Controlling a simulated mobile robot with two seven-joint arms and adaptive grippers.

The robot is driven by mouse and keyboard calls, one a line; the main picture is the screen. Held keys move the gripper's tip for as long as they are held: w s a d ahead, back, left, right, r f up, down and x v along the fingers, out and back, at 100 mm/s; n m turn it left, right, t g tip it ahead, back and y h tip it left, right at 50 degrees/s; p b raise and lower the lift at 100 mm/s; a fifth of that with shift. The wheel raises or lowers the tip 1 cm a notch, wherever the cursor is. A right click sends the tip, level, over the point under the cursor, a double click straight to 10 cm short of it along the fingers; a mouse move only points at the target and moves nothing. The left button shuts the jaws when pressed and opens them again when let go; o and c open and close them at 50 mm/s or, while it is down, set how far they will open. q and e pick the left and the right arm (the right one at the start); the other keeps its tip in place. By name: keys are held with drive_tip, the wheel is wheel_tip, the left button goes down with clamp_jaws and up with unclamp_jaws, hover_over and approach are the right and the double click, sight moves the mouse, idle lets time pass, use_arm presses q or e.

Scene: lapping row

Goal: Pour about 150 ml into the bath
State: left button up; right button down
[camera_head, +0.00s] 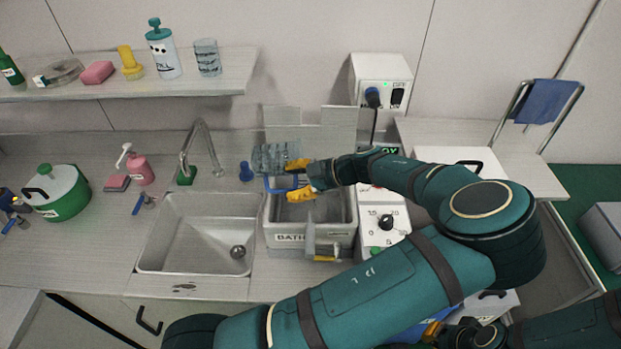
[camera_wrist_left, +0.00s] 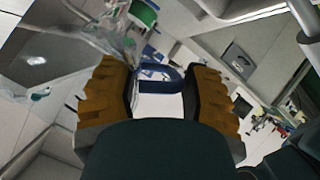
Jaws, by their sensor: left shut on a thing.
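The bath (camera_head: 285,240) is a grey open tank labelled BATH, right of the sink. My left gripper (camera_head: 299,181), with yellow fingers, is above the bath and shut on the blue handle of a clear jug (camera_head: 270,157). The jug is over the back left part of the bath and looks tilted. Its handle (camera_wrist_left: 160,82) shows between the fingers in the left wrist view, with the clear body at the upper left. The liquid level and any stream cannot be made out. My right gripper (camera_head: 437,329) is low at the right, partly hidden; its opening is unclear.
A sink (camera_head: 195,235) with a tall tap (camera_head: 196,150) lies left of the bath. A control panel with a dial (camera_head: 386,222) stands right of it. A wall socket box (camera_head: 381,80) and a shelf (camera_head: 130,88) with bottles and a glass are behind.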

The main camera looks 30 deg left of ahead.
use_arm(q)
drive_tip(key=shift+a+h+p, duration=0.1)
drive_tip(key=shift+h+p, duration=0.3)
drive_tip(key=t+h, duration=0.1)
drive_tip(key=a+f+h, duration=0.1)
drive_tip(key=h, duration=0.1)
drive_tip(key=shift+s+t, duration=0.35)
drive_tip(key=shift+t, duration=0.05)
drive_tip(key=shift+d, duration=0.1)
drive_tip(key=shift+f+t+h, duration=0.25)
drive_tip(key=shift+t+h, duration=0.15)
drive_tip(key=shift+h, duration=0.3)
